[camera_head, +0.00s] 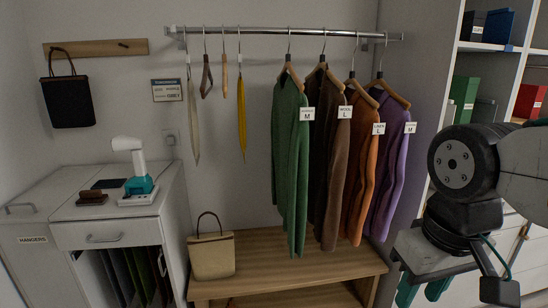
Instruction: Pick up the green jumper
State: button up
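The green jumper (290,165) hangs on a wooden hanger at the left end of the row of knitwear on the metal rail (290,33). A white tag marked M (307,114) is at its upper right side. Its right edge is close against the dark brown jumper. My gripper (422,290) is at the lower right, low in front of the shelving and well apart from the jumper. Its teal fingers point down and look spread, with nothing seen between them.
Brown, orange (363,175) and purple (391,165) jumpers hang to the right. A wooden bench (290,262) stands below, with a beige bag (212,257) on its left. A white cabinet (120,210) holds a scanner. Shelving (452,60) stands right. Space left of the green jumper is fairly clear.

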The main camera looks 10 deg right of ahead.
aim_at(291, 113)
jog(key=i, duration=0.7)
jog(key=u, duration=1.35)
jog(key=i, duration=0.8)
jog(key=z, duration=1.4)
